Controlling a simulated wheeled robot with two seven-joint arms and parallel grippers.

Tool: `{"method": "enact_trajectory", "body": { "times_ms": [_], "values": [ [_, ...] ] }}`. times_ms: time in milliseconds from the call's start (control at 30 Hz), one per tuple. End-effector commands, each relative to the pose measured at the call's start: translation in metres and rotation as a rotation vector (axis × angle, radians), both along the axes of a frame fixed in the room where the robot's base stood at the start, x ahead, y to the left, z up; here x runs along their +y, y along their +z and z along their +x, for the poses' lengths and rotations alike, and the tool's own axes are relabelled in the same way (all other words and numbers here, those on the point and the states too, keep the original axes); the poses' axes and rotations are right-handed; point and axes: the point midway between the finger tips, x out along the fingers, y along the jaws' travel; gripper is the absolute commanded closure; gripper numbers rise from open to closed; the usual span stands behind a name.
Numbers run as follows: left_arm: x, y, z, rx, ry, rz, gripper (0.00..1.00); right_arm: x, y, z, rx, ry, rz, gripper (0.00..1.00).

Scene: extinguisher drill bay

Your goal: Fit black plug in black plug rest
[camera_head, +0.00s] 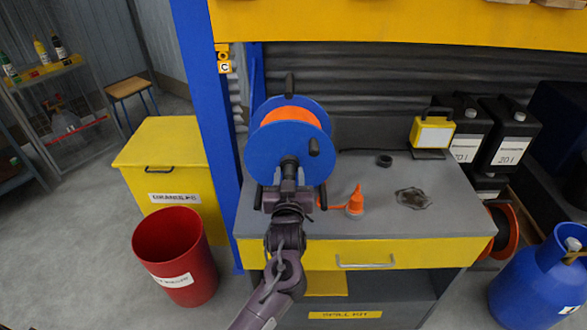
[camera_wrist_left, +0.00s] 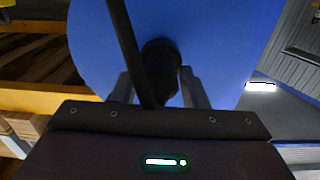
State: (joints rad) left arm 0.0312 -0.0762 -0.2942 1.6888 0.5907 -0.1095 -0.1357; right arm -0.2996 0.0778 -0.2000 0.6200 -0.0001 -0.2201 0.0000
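My left gripper (camera_head: 289,182) is in front of the blue reel (camera_head: 259,148), which is wound with orange hose or cord. In the left wrist view its two grey fingers (camera_wrist_left: 160,84) stand apart on either side of a black cylindrical piece (camera_wrist_left: 160,54) at the reel's middle, with gaps showing. I cannot tell whether this piece is the black plug or the reel's hub. A black bar (camera_wrist_left: 128,50) crosses in front of it. My right gripper is out of view.
An orange cone-shaped nozzle (camera_head: 355,200) and a dark flat patch (camera_head: 413,198) are on the bench (camera_head: 450,215). A yellow lamp (camera_head: 432,134) and black canisters (camera_head: 509,132) stand behind. A red bin (camera_head: 172,250) and yellow chest (camera_head: 155,155) are left, a blue cylinder (camera_head: 535,285) right.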

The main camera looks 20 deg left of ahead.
Motion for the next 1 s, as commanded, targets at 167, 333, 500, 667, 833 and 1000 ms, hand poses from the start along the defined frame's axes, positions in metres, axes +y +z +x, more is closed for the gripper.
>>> {"method": "enact_trajectory", "body": {
  "times_ms": [167,333,500,667,833,1000],
  "values": [
    [0.000,0.000,0.000,0.000,0.000,0.000,0.84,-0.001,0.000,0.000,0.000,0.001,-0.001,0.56],
    [0.000,0.000,0.000,0.000,0.000,0.000,1.00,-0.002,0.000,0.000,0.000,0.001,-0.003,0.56],
    [-0.001,0.001,-0.002,0.000,-0.001,0.000,1.00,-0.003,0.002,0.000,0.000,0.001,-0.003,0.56],
    [-0.003,0.001,-0.008,0.002,-0.002,-0.001,1.00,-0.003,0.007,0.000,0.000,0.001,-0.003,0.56],
    [-0.005,0.001,-0.015,0.001,-0.001,0.000,1.00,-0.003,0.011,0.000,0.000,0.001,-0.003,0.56],
    [-0.007,0.001,-0.021,0.001,-0.001,0.000,1.00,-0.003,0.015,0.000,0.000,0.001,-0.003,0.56]
  ]
}}
